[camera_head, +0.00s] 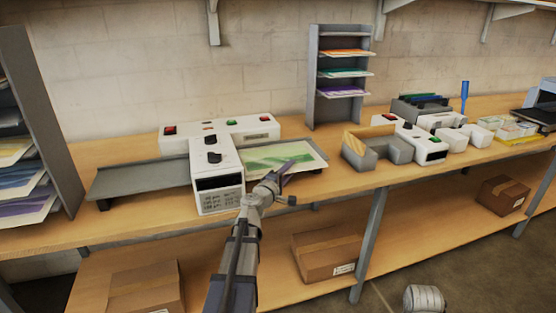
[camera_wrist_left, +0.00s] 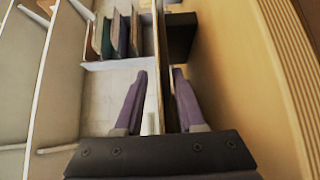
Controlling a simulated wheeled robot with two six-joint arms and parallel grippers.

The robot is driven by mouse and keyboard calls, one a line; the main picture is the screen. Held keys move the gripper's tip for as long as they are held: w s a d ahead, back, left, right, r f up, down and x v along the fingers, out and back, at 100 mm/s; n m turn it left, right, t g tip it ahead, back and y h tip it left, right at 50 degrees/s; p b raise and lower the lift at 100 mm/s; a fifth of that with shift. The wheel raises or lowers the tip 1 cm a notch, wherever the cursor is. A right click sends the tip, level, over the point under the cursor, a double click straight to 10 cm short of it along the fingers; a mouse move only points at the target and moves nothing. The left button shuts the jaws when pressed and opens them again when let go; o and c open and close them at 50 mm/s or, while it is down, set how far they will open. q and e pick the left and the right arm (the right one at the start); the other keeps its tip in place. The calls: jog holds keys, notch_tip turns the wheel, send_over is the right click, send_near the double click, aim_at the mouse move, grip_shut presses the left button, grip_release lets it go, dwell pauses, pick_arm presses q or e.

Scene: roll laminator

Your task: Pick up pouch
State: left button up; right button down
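The pouch is a flat sheet with a green picture and pale border (camera_head: 276,156). It lies on the grey tray (camera_head: 318,167) at the right side of the white laminator (camera_head: 217,178). My left gripper (camera_head: 287,167) is at the front edge of the pouch in the head view, overlapping it; I cannot tell whether it touches. In the left wrist view the two purple fingers (camera_wrist_left: 160,85) stand apart with a gap between them, and I see no pouch clearly held. My right gripper is not in view.
A grey open-topped box (camera_head: 370,155) and another white device (camera_head: 430,150) stand to the right. A sheet rack (camera_head: 340,75) stands behind. Cardboard boxes (camera_head: 328,255) sit on the lower shelf. Another empty grey tray (camera_head: 140,178) extends left of the laminator.

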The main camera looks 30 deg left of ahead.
pick_arm(q)
grip_shut()
dwell(1.3)
